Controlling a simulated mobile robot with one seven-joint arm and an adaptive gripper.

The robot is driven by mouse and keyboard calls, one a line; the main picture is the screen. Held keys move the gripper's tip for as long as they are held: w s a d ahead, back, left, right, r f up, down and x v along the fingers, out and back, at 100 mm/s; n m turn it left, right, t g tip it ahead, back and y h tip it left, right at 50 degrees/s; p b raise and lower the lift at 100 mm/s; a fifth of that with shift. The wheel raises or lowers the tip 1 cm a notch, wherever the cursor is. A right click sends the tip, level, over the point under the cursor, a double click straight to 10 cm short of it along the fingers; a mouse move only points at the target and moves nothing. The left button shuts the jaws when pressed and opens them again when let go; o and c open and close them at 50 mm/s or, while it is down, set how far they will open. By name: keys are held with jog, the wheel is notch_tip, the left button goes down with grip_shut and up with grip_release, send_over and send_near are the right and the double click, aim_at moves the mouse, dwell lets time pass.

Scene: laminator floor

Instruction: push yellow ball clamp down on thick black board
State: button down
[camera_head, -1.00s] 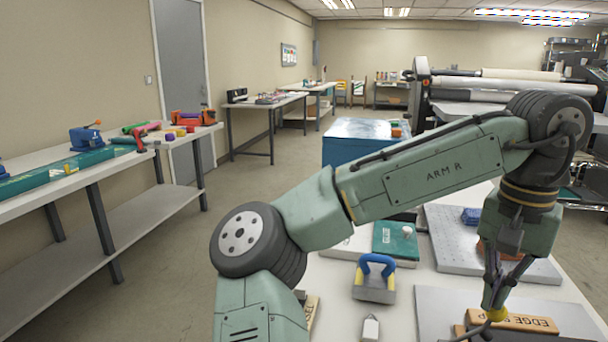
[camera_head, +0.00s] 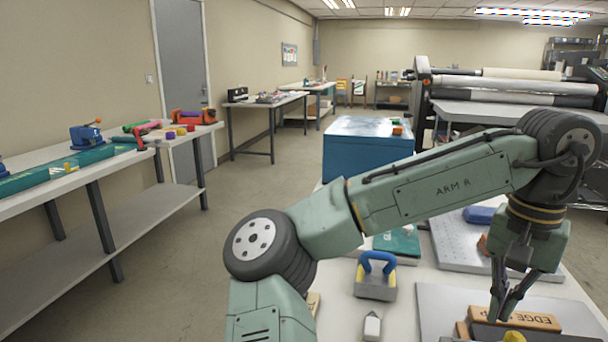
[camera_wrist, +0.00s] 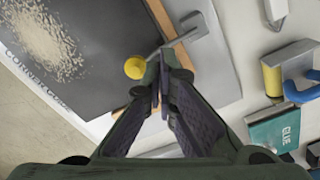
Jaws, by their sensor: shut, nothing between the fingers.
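The yellow ball (camera_wrist: 135,67) of the clamp shows over the thick black board (camera_wrist: 85,85) in the wrist view. Its grey metal arm (camera_wrist: 185,38) reaches across the board's edge and the wooden strip beside it. In the head view the ball (camera_head: 514,337) is low at the bottom edge, in front of the wooden edge stop (camera_head: 520,319). My gripper (camera_wrist: 160,58) is shut and empty, its tips just right of the ball in the wrist view. The gripper (camera_head: 499,314) also shows above the edge stop in the head view. I cannot tell whether the tips touch the ball.
A perforated plate (camera_head: 455,240) lies behind. Clear white tabletop lies between them.

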jog(key=shift+d+r, duration=0.1)
jog(key=shift+r, duration=0.05)
notch_tip(320, 180, up, 8)
jog(key=p, duration=0.8)
jog(key=shift+p, duration=0.3)
jog(key=shift+s, duration=0.1)
